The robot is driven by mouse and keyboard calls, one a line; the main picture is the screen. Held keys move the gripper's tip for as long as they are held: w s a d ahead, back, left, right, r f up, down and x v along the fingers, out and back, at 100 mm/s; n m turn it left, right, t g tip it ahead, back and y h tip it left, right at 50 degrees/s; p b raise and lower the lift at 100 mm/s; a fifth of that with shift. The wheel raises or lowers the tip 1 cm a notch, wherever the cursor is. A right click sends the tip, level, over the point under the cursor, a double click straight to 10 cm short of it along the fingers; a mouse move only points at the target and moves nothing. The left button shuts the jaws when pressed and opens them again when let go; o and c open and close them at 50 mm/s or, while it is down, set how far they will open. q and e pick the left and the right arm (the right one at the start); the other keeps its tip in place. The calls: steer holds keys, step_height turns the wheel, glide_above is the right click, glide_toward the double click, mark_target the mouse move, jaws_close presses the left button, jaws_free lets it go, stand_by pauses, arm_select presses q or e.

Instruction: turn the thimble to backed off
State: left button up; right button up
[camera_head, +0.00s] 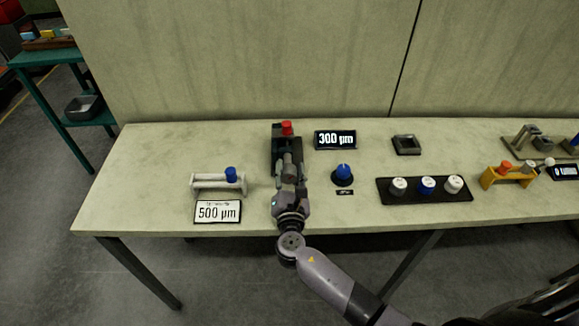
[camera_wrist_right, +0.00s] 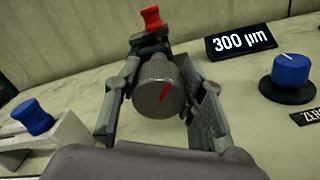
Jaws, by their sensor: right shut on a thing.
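The thimble (camera_wrist_right: 158,88) is a grey round cylinder facing the right wrist view, with a red line on its end pointing up and to the right. It belongs to a dark grey device with a red knob (camera_wrist_right: 152,18) on top, which also shows in the head view (camera_head: 287,128). My right gripper (camera_head: 289,178) is shut on the thimble, one finger on each side in the right wrist view (camera_wrist_right: 160,100). In the head view the gripper hides much of it. A display (camera_head: 335,139) behind reads 300 µm. My left gripper is not in view.
A blue dial (camera_head: 343,173) stands right of the gripper. A white holder (camera_head: 205,182) with a blue knob and a 500 µm sign (camera_head: 218,212) are left. A black tray (camera_head: 425,197) with three capped pieces and an orange stand (camera_head: 490,180) lie further right.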

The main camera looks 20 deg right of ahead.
steer(key=n+p, duration=0.3)
steer(key=n, duration=0.2)
steer(key=shift+a+r, duration=0.1)
steer(key=shift+a, duration=0.05)
steer(key=shift+n+p, duration=0.5)
steer(key=shift+n, duration=0.5)
steer(key=shift+f, duration=0.2)
steer(key=o, duration=1.2)
steer(key=shift+r, duration=0.1)
steer(key=v, duration=1.2)
